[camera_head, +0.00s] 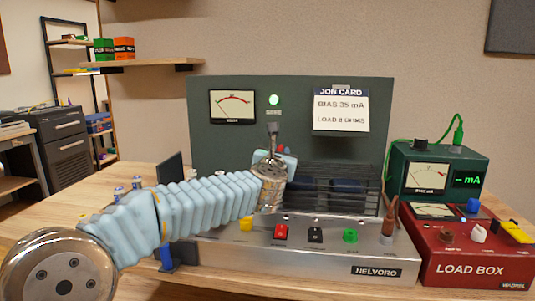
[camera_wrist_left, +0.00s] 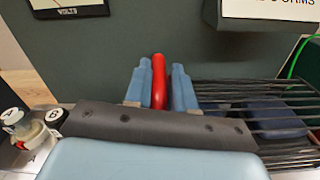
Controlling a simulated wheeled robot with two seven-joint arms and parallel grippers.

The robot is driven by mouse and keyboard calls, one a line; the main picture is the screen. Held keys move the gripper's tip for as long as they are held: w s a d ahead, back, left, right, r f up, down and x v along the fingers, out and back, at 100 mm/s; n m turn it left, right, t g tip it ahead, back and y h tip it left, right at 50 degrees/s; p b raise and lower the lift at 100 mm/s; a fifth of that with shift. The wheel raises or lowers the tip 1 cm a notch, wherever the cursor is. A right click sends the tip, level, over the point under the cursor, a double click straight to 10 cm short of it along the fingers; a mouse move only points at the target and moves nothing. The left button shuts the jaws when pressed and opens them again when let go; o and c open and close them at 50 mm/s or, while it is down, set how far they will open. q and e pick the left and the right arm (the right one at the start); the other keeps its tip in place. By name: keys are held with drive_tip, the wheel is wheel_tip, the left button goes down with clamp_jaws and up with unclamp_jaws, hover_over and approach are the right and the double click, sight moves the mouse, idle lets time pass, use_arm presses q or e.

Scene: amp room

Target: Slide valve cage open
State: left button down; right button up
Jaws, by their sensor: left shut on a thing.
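The valve cage (camera_head: 345,178) is a frame of dark horizontal bars on the right part of the NELVORO amp's silver chassis (camera_head: 330,252). It also shows at the right in the left wrist view (camera_wrist_left: 285,143). My left gripper (camera_head: 275,156) is at the cage's left end, in front of the dark back panel. In the left wrist view its blue fingers (camera_wrist_left: 160,92) are shut around an upright red handle (camera_wrist_left: 159,72). The handle's lower end and its join to the cage are hidden by my gripper. My right gripper is not in view.
The red load box (camera_head: 470,268) and green mA meter (camera_head: 425,175) stand right of the amp. A job card (camera_head: 341,110) hangs on the back panel (camera_head: 290,95). Round-topped parts (camera_wrist_left: 14,118) stand left of my gripper.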

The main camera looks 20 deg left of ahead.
use_arm(q)
drive_tip(key=shift+d+r, duration=0.1)
drive_tip(key=shift+d, duration=0.1)
drive_tip(key=c, duration=1.1)
unclamp_jaws()
drive_tip(key=shift+o, duration=0.2)
drive_tip(key=shift+s, duration=0.3)
drive_tip(key=b+v, duration=0.2)
drive_tip(key=v, duration=1.1)
drive_tip(key=shift+s, duration=0.1)
